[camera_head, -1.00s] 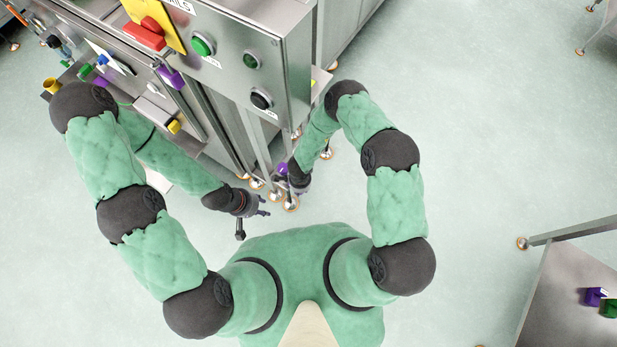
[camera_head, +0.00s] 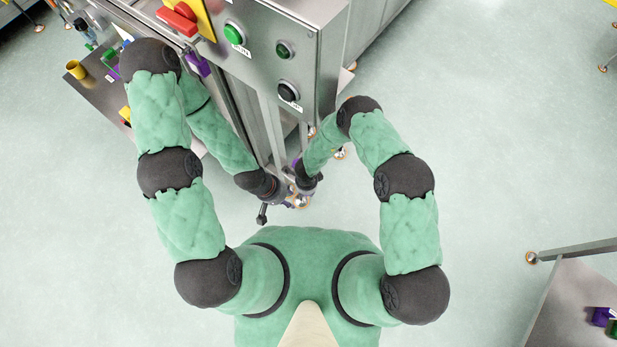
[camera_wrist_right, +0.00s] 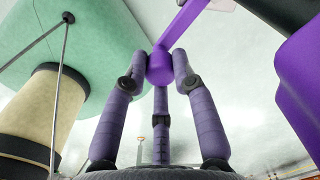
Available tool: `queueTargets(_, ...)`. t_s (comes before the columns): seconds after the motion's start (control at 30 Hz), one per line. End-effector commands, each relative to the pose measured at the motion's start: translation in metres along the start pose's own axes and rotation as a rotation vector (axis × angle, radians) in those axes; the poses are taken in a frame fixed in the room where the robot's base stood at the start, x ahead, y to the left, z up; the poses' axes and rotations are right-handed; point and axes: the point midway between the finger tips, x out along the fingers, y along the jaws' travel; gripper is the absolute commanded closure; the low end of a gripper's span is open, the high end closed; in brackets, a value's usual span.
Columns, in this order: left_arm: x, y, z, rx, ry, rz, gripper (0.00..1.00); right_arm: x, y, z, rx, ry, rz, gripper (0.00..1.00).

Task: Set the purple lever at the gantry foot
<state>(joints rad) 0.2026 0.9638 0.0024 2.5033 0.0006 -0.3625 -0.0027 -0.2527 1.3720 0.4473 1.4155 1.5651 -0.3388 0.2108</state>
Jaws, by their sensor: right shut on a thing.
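The purple lever shows in the right wrist view as a bar (camera_wrist_right: 184,24) running up and right from a round knob (camera_wrist_right: 160,66). My right gripper (camera_wrist_right: 160,75) has its fingers closed around that knob. In the head view my right gripper (camera_head: 306,184) is low at the foot of the steel machine, with a small bit of purple (camera_head: 294,163) beside it; the rest of the lever is hidden there. My left gripper (camera_head: 278,191) is just left of the right one, empty as far as I see, its fingers too small and overlapped to read.
A steel control box (camera_head: 270,50) with red, green and black controls overhangs the grippers. A purple part (camera_wrist_right: 300,75) fills the wrist view's right side. A side table (camera_head: 100,90) with a yellow cup (camera_head: 75,69) stands left. Another table (camera_head: 570,305) is lower right. Open floor lies between.

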Motion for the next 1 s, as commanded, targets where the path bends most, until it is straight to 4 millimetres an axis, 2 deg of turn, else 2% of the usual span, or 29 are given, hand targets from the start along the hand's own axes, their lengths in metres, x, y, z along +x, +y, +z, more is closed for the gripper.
queueTargets(0.17, 0.0, 0.0, 0.0, 0.0, 0.0, 0.0, 0.6, -0.001, -0.002, 0.001, 0.002, -0.002, -0.003, 1.0)
queueTargets(0.2, 0.0, 0.0, 0.0, 0.0, 0.0, 0.0, 0.6, -0.001, -0.002, 0.001, 0.002, -0.002, -0.003, 0.7)
queueTargets(0.27, 0.0, 0.0, 0.0, 0.0, 0.0, 0.0, 0.6, -0.001, -0.002, 0.001, 0.002, -0.002, -0.002, 0.53)
queueTargets(0.3, 0.0, 0.0, 0.0, 0.0, 0.0, 0.0, 0.6, -0.001, -0.002, 0.001, 0.002, -0.002, -0.002, 0.49)
queueTargets(0.67, 0.0, 0.0, 0.0, 0.0, 0.0, 0.0, 0.6, -0.003, -0.001, 0.0, 0.0, -0.001, -0.001, 0.49)
queueTargets(0.77, 0.0, 0.0, 0.0, 0.0, 0.0, 0.0, 0.6, -0.011, -0.001, 0.0, -0.001, -0.001, -0.002, 0.49)
queueTargets(1.0, 0.0, 0.0, 0.0, 0.0, 0.0, 0.0, 0.6, -0.047, -0.002, 0.001, 0.0, -0.001, -0.003, 0.49)
